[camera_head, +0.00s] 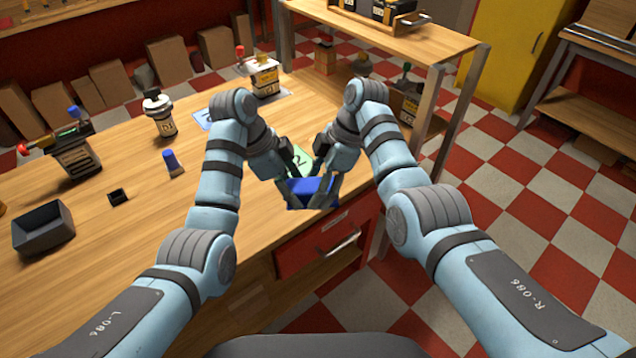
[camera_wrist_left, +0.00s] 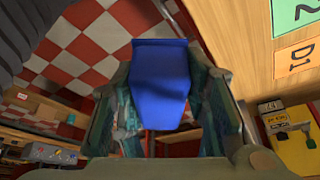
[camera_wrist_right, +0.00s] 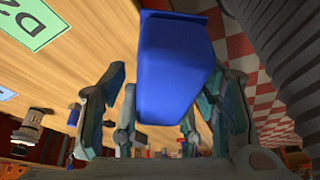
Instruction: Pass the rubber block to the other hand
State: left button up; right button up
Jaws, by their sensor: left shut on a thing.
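The blue rubber block (camera_head: 312,187) is held in the air just beyond the front edge of the workbench, between my two grippers. My left gripper (camera_head: 294,190) is shut on it; in the left wrist view the block (camera_wrist_left: 160,85) sits between the fingers. My right gripper (camera_head: 328,190) is at the block from the other side. In the right wrist view the block (camera_wrist_right: 172,70) lies between its spread fingers, with a gap at the left finger. The fingers overlap in the head view, so contact on the right is hard to see.
The wooden workbench (camera_head: 120,235) carries a dark open bin (camera_head: 43,230), a small blue-capped piece (camera_head: 173,163), a white-and-black device (camera_head: 159,113) and a dark device with a red knob (camera_head: 75,155). A green label (camera_head: 300,160) lies near the grippers. A shelf post (camera_head: 425,120) stands right.

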pick_arm(q)
jog(key=shift+o, duration=0.2)
jog(key=shift+s+d, duration=0.15)
pick_arm(e)
jog(key=shift+w, duration=0.1)
jog(key=c, duration=0.6)
pick_arm(q)
jog(key=shift+d, duration=0.1)
pick_arm(e)
jog(key=shift+c, duration=0.3)
pick_arm(q)
jog(key=o, duration=1.3)
jog(key=shift+a, duration=0.2)
